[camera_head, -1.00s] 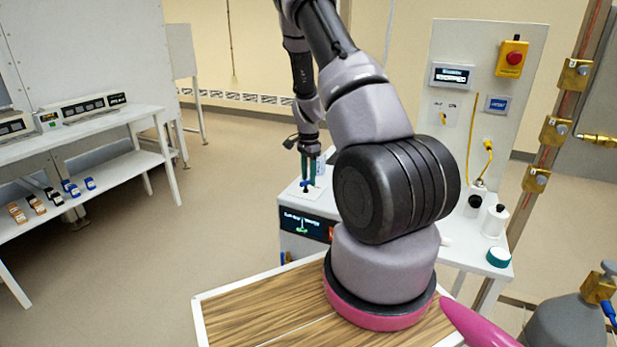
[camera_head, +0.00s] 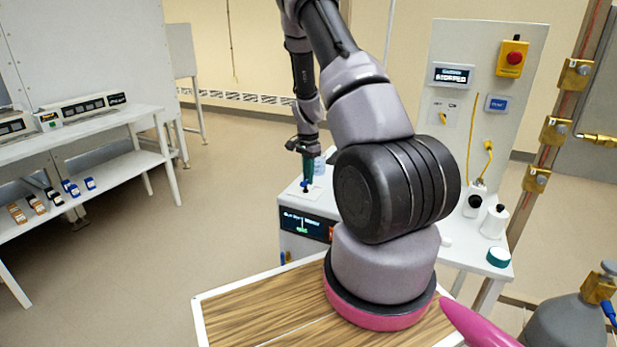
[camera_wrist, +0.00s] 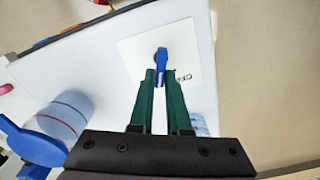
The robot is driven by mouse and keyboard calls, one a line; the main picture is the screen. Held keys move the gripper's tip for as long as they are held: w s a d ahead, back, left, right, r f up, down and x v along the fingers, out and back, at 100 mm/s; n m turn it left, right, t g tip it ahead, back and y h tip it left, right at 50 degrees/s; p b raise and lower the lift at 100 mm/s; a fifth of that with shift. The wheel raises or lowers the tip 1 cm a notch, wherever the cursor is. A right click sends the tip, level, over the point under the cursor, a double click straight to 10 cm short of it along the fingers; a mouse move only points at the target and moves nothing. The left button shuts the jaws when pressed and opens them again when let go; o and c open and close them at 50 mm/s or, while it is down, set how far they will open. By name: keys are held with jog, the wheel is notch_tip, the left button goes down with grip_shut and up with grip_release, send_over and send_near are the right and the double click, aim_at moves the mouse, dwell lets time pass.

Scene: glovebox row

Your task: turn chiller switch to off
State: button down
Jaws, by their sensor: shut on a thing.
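The chiller (camera_head: 292,243) is a white box with a dark front display, left of my arm's base in the head view. Its switch is a blue lever (camera_wrist: 162,58) on a white plate (camera_wrist: 132,50) on the top face. A partly covered label, apparently OFF, is printed beside the lever. My gripper (camera_wrist: 161,76) has its green fingers shut on the lever, one on each side. In the head view my gripper (camera_head: 307,170) points down at the chiller top, and the lever is small and mostly hidden there.
A clear bottle with a blue cap (camera_wrist: 35,143) stands close to my gripper. A panel with a red button (camera_head: 513,58) and a display apparently reading STOPPED (camera_head: 452,76) rises behind. A white shelf bench (camera_head: 75,135) is at the left.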

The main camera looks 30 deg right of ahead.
jog(key=shift+w+a+n, duration=0.1)
jog(key=shift+w+n, duration=0.1)
jog(key=shift+n, duration=1.9)
jog(key=c, duration=0.9)
grip_release()
notch_tip(320, 180, up, 11)
jog(key=shift+f, duration=0.1)
